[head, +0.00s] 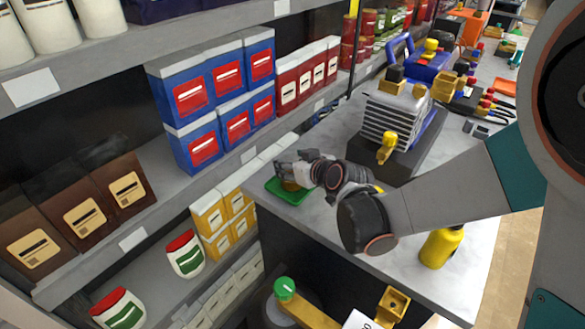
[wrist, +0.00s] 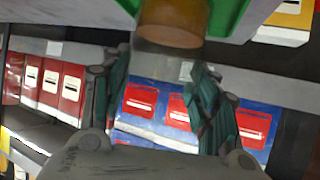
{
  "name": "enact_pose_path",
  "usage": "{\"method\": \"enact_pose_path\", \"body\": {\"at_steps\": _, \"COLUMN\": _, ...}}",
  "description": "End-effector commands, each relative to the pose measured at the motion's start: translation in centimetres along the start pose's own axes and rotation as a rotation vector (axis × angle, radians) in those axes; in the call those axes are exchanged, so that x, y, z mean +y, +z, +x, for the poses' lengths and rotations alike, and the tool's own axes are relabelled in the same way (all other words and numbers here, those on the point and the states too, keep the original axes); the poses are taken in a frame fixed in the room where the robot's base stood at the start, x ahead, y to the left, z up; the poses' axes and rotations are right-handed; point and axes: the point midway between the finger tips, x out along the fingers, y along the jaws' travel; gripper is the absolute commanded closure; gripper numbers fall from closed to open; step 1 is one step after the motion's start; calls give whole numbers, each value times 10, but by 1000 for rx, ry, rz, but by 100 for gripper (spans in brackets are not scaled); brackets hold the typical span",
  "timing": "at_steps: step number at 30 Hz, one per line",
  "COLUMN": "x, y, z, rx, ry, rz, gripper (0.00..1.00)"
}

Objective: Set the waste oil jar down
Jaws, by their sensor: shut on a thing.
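The waste oil jar is a small amber-brown jar, seen in the head view (head: 291,186) under my gripper and at the top of the wrist view (wrist: 172,24). It is at the green tray (head: 272,187) on the near left corner of the grey workbench. My gripper (head: 284,172) is shut on the jar, with its teal-padded fingers (wrist: 160,75) spread to the jar's width. The gripper hides much of the jar in the head view. I cannot tell whether the jar's base touches the tray.
Shelves with blue boxes (head: 190,93), red boxes and yellow boxes stand close left of the bench (head: 305,221). A vacuum pump (head: 395,115) stands behind my gripper. A yellow bottle (head: 440,246) stands at the front right. A green-capped container (head: 285,289) is below in front.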

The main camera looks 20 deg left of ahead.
Motion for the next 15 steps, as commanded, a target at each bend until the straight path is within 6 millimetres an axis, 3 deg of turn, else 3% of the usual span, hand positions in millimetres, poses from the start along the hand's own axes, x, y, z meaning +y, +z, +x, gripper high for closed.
{"method": "enact_pose_path", "body": {"at_steps": 10, "x": 0, "y": 2, "z": 1, "rx": 0, "ry": 0, "rz": 0, "gripper": 77}}
{"method": "enact_pose_path", "body": {"at_steps": 11, "x": 0, "y": 1, "z": 1, "rx": 0, "ry": 0, "rz": 0, "gripper": 38}}
{"method": "enact_pose_path", "body": {"at_steps": 13, "x": 0, "y": 1, "z": 1, "rx": 0, "ry": 0, "rz": 0, "gripper": 25}}
{"method": "enact_pose_path", "body": {"at_steps": 15, "x": 0, "y": 1, "z": 1, "rx": 0, "ry": 0, "rz": 0, "gripper": 25}}
